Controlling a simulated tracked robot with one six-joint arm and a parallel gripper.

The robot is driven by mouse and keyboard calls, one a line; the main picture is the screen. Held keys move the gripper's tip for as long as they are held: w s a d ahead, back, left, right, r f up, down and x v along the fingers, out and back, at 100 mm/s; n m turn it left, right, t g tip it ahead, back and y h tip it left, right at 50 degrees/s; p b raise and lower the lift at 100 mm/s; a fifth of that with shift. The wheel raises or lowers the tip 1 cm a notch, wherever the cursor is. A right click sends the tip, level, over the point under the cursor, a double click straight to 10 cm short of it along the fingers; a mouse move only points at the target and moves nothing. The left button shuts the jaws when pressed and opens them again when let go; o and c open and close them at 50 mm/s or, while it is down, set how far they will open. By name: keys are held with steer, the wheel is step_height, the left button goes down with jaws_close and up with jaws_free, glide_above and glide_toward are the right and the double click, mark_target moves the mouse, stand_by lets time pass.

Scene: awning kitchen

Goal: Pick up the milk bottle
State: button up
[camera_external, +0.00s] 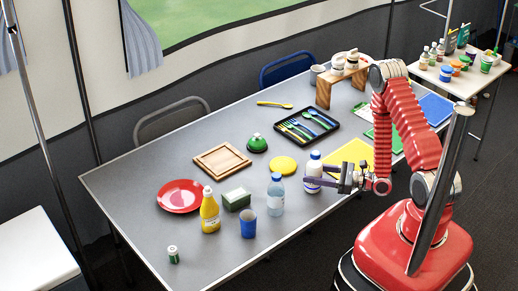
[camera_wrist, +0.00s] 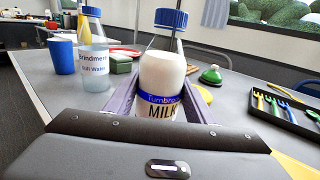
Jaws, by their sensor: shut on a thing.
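The milk bottle (camera_external: 313,170) is white with a blue cap and stands upright near the front edge of the grey table. In the wrist view the milk bottle (camera_wrist: 162,72) shows its blue band and the word MILK. My gripper (camera_external: 322,182) reaches in from the right, low on the bottle. In the wrist view the fingers of my gripper (camera_wrist: 158,105) lie on both sides of the bottle and are shut on it. The bottle's lower part is hidden behind my gripper's body. I cannot tell whether its base touches the table.
A clear water bottle (camera_external: 276,195) stands just left of the milk bottle, with a blue cup (camera_external: 248,224) beyond it. A yellow disc (camera_external: 283,166) lies behind. A black cutlery tray (camera_external: 307,127) lies farther back. A yellow sheet (camera_external: 350,154) lies to the right.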

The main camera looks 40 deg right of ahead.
mark_target(316, 153)
steer(key=shift+c, duration=1)
steer(key=shift+r, duration=0.2)
steer(key=shift+r, duration=4.85)
